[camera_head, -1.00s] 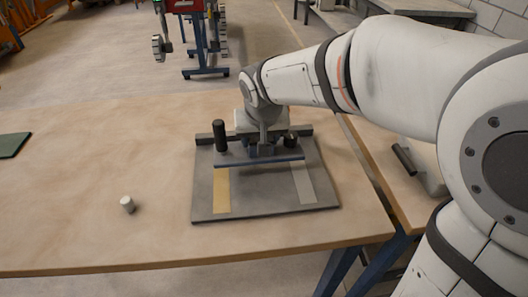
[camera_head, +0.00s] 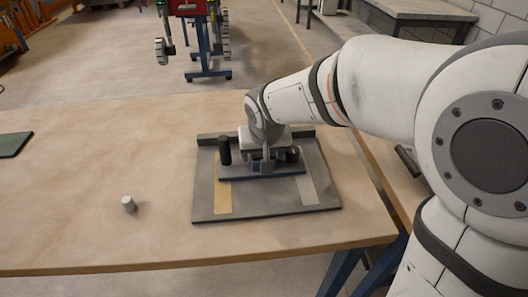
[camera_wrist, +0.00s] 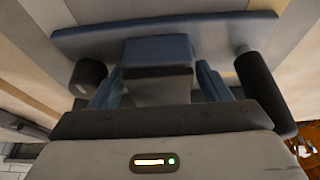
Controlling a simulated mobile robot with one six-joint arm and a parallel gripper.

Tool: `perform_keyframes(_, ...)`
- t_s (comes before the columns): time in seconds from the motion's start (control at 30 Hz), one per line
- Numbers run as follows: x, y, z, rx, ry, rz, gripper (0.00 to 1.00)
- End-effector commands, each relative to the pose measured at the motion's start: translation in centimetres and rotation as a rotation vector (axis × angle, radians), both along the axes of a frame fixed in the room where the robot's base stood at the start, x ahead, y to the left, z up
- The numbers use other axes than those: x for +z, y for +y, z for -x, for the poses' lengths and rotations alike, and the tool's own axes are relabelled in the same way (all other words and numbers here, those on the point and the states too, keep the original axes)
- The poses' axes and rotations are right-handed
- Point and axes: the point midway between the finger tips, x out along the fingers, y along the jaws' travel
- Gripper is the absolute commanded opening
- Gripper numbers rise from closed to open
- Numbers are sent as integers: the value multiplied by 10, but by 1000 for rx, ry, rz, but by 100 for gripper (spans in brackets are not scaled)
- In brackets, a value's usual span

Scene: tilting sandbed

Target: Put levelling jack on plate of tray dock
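The levelling jack appears to be the blue plate (camera_head: 262,172) with a raised block and two black uprights; in the wrist view its blue block (camera_wrist: 158,50) sits between my fingers. My gripper (camera_head: 264,160) is shut on this block from above. The tray dock is a flat grey plate (camera_head: 262,199) on the table, with a dark bar along its back edge and a yellow and a light grey strip on top. The jack is level over the rear half of the plate, between the strips' far ends. I cannot tell whether it touches the plate.
A small grey cylinder (camera_head: 129,204) stands on the wooden table (camera_head: 90,170) left of the dock. A dark green mat (camera_head: 14,144) lies at the far left. The table between them is clear. A dark handle (camera_head: 407,161) shows at the right, near my arm.

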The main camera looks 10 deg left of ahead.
Motion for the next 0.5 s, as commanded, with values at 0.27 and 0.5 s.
perform_keyframes(0.27,0,0,0,-1,0,0,76)
perform_keyframes(0.5,23,-2,7,-1,-4,-2,76)
